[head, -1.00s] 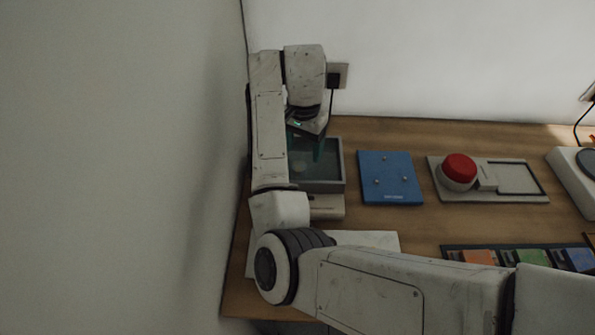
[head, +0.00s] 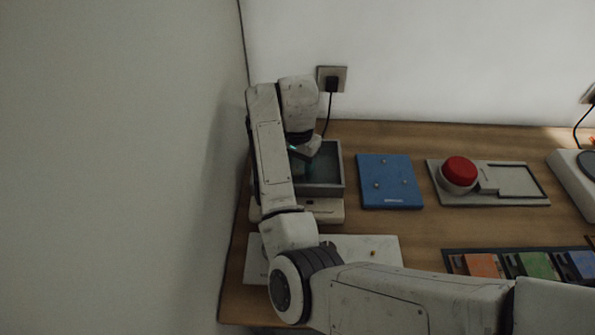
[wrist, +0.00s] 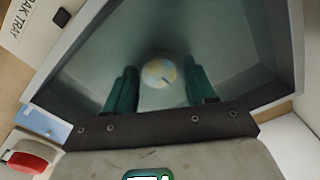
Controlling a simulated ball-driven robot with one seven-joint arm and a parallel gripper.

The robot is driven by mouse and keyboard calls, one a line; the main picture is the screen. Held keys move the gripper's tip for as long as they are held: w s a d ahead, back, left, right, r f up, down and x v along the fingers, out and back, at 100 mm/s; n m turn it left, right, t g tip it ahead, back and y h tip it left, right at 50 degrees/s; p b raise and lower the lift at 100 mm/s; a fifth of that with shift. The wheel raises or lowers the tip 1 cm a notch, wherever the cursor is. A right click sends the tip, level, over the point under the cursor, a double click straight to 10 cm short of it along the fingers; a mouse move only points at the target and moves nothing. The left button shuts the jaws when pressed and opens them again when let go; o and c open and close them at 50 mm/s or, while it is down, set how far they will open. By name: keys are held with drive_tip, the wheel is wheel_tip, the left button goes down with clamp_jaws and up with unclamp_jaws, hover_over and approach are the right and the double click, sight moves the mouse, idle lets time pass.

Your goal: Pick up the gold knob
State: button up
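My gripper (head: 309,165) reaches down into a grey open tray (head: 339,172) at the left of the bench. In the wrist view its two teal fingers (wrist: 161,84) are apart. A round, pale object with yellowish patches (wrist: 159,72) shows between the fingertips, against the tray floor; contact with a finger cannot be made out. I cannot tell for sure that it is the gold knob. A small gold-coloured piece (head: 373,253) sits on a white plate (head: 389,243) in front of the tray in the head view. My arm hides part of the tray and plate.
The tray walls (wrist: 297,45) stand close around my gripper. A wall is close at left.

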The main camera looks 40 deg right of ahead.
sight(299, 169)
drive_tip(key=c, duration=0.9)
drive_tip(key=shift+o, duration=0.2)
drive_tip(key=shift+r, duration=0.15)
drive_tip(key=shift+r, duration=0.55)
wheel_tip(299, 169, up, 3)
drive_tip(key=shift+s+f, duration=0.1)
drive_tip(key=shift+s, duration=0.05)
drive_tip(key=s+r+p, duration=0.5)
drive_tip(key=s+r, duration=0.3)
drive_tip(key=s, duration=0.5)
drive_tip(key=shift+s+r, duration=0.4)
